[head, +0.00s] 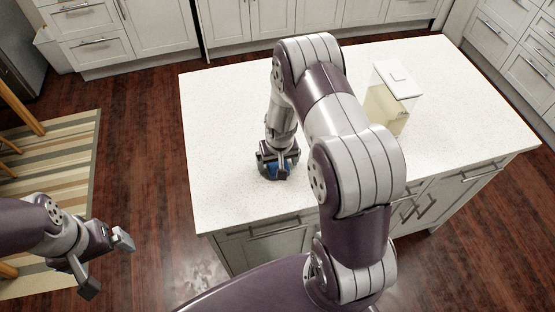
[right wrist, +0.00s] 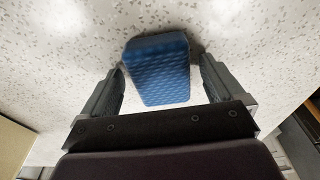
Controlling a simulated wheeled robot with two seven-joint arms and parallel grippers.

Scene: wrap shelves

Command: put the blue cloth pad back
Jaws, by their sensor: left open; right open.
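The blue cloth pad (right wrist: 160,72) lies on the white speckled countertop, with a quilted face and a slight tilt in the right wrist view. In the head view only a bit of its blue (head: 291,160) shows, mostly hidden by my right gripper (head: 278,168). My right gripper, also in the right wrist view (right wrist: 160,95), is open, with a finger on each side of the pad and gaps between fingers and pad. My left gripper (head: 106,264) is open and empty, over the floor left of the island.
The island countertop (head: 230,120) is mostly clear. A clear container with a white lid (head: 392,92) and pale yellow contents stands on it, right of my right arm. A striped rug (head: 60,165) lies at left. White cabinets line the back.

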